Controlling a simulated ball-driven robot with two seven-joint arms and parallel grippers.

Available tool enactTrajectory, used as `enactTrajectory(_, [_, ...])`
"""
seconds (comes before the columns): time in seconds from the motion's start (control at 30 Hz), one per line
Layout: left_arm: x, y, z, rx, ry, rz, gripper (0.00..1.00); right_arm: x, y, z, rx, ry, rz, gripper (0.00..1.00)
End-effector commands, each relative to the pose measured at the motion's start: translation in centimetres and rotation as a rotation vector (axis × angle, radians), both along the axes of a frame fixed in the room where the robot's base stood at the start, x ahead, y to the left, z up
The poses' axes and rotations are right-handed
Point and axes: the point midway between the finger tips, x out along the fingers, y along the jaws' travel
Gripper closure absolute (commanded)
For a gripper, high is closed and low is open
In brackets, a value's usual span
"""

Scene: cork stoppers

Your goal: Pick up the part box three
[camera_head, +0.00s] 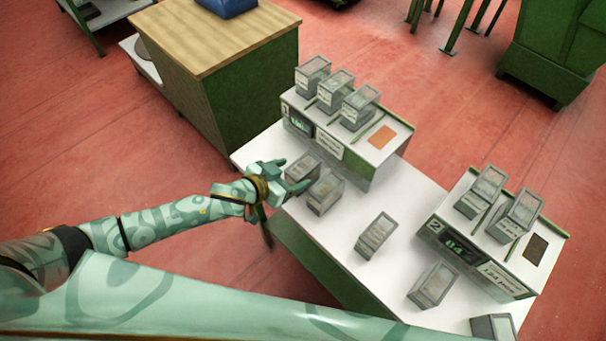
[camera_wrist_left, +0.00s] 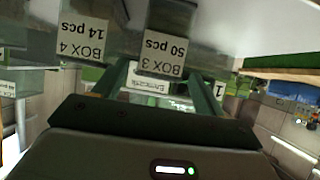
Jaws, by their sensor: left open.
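Part box three (camera_head: 302,168) is a small grey clear-sided box at the far left end of the white table. Its label, BOX 3, 50 pcs, shows upside down in the left wrist view (camera_wrist_left: 163,52). My left gripper (camera_head: 293,175) is open beside this box, its fingers pointing at it. In the left wrist view the two green fingers (camera_wrist_left: 160,92) stand apart, with the box's label beyond and between them. I cannot tell whether they touch it. My right gripper is not in view.
Box four (camera_head: 325,194), labelled 14 pcs, stands close beside box three. More boxes stand along the white table (camera_head: 345,230). Scale station one (camera_head: 330,143) is just behind and bears several boxes. Station two (camera_head: 475,255) is at the right. A green wood-topped cabinet (camera_head: 228,90) stands behind.

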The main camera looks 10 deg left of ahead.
Motion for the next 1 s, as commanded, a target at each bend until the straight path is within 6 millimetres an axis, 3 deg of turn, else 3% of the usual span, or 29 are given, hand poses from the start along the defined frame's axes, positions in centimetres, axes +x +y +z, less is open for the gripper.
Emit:
enactTrajectory(0.3, [3.1, -2.4, -2.5, 0.000, 0.000, -0.001, 0.29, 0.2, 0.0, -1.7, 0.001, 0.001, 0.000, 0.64])
enactTrajectory(0.6, [3.6, -2.7, -2.5, 0.000, 0.000, -0.001, 0.29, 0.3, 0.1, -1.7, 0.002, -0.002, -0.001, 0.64])
enactTrajectory(0.8, [3.6, -2.7, -2.6, 0.000, 0.000, -0.001, 0.79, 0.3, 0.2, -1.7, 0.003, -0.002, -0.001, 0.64])
enactTrajectory(1.0, [3.5, -2.7, -2.5, 0.000, 0.000, -0.001, 0.79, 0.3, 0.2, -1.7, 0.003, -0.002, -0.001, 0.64])
